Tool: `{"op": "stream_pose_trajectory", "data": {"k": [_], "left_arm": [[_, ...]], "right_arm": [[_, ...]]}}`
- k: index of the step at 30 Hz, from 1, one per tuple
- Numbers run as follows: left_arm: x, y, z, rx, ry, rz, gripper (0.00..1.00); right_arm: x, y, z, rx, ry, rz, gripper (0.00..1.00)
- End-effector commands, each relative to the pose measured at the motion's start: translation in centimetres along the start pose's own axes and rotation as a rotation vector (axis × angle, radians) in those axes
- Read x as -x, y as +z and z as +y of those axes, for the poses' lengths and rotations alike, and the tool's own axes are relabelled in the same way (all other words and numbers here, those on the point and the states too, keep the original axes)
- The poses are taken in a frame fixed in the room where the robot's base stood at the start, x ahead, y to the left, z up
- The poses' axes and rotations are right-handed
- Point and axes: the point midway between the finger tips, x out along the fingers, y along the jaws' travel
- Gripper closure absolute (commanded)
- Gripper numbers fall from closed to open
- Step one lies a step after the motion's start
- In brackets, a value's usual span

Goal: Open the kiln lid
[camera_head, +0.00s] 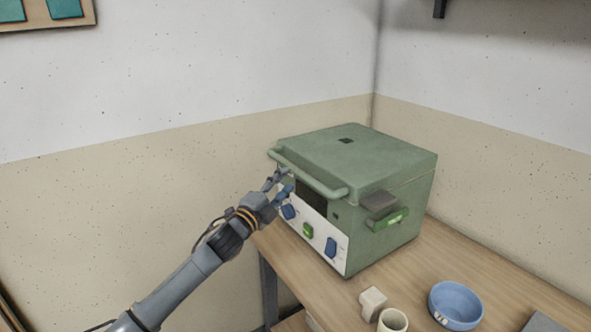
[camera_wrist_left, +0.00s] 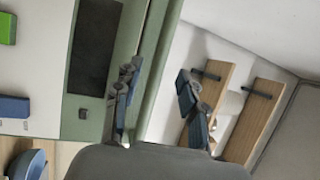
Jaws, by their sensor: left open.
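The green kiln (camera_head: 390,215) stands on the wooden table with its lid (camera_head: 350,155) closed flat on the body. The lid's green bar handle (camera_head: 315,178) runs along the upper front edge. My left gripper (camera_head: 279,181) is open at the left part of this handle. In the left wrist view the handle (camera_wrist_left: 162,75) passes between the two spread fingers of the left gripper (camera_wrist_left: 160,97). Whether either finger touches the bar cannot be told. My right gripper is not in view.
The kiln's white front panel (camera_head: 318,230) has blue and green controls. A green side latch or handle (camera_head: 388,220) is on the right. A blue bowl (camera_head: 456,304), a cream cup (camera_head: 392,321) and a small cream block (camera_head: 372,302) stand on the table (camera_head: 440,260) in front.

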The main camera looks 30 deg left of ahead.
Motion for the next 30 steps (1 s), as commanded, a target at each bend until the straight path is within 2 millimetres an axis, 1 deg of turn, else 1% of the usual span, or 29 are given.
{"op": "stream_pose_trajectory", "data": {"k": [1, 3, 9, 15, 23, 24, 30], "left_arm": [[-1.1, 0.0, -0.4, 0.000, -0.004, 0.000, 0.59], [-2.3, 0.0, -0.3, 0.001, -0.003, 0.000, 0.59], [-4.9, 0.0, -0.1, 0.001, -0.001, -0.001, 0.59], [-6.0, 0.0, 0.0, -0.001, 0.000, 0.000, 0.59], [-6.1, 0.0, 0.0, -0.001, 0.000, 0.001, 0.59], [-6.1, 0.0, 0.0, 0.000, 0.000, 0.001, 0.61], [-6.1, 0.0, 0.0, 0.000, 0.000, 0.001, 1.00]], "right_arm": [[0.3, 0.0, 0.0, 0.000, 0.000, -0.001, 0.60], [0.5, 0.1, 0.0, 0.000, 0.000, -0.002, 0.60], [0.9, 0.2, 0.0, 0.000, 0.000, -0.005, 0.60], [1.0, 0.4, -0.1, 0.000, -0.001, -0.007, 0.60], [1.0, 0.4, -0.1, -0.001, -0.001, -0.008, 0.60], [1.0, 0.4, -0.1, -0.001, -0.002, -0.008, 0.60], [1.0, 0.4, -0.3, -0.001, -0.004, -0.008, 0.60]]}}
